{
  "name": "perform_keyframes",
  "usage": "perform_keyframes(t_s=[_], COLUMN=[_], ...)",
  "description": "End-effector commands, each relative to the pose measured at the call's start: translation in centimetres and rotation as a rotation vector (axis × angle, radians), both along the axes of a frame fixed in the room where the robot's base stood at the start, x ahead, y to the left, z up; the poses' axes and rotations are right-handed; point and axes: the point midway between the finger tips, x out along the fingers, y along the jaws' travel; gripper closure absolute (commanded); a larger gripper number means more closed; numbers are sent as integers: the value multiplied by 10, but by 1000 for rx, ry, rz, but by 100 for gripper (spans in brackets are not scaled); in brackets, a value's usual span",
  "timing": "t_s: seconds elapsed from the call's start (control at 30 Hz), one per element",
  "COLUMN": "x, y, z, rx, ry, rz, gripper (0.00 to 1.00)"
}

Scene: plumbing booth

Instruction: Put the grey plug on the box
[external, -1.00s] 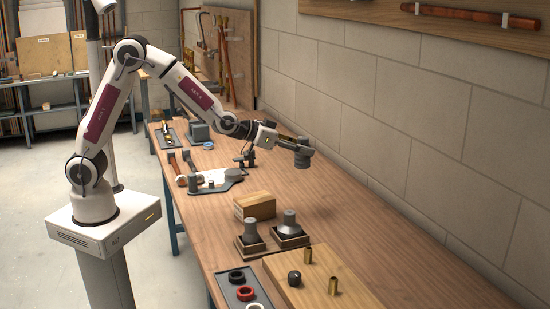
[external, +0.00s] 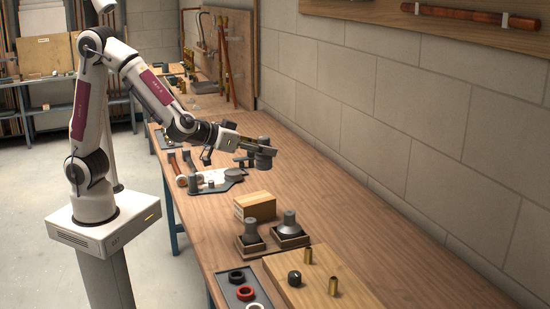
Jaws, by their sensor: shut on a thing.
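My gripper (external: 257,152) is shut on a dark grey plug (external: 264,161), a short round piece that hangs below the fingertips. It is held in the air over the workbench, apart from everything below. A small tan box (external: 255,208) stands on the bench, lower in the picture than my gripper, with its flat top bare.
Two grey stepped pieces (external: 250,234) (external: 290,219) stand in dark square holders in front of the box. A wooden board (external: 325,284) carries brass fittings and a black knob. A tray of rings (external: 238,285) lies beside it. The bench's right side is clear.

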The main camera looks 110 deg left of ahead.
Motion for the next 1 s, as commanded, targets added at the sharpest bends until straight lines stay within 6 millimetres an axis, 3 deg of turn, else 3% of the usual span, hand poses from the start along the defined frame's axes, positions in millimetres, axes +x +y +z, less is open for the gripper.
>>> perform_keyframes(t_s=[0.1,0.3,0.77,1.0], x=[-24,-44,-42,-42], y=[9,19,18,18], z=[-11,-18,-18,-35], rx=[2,2,2,3], ry=[1,-4,-3,1], rz=[64,115,105,106], gripper=[100,100,100,100])
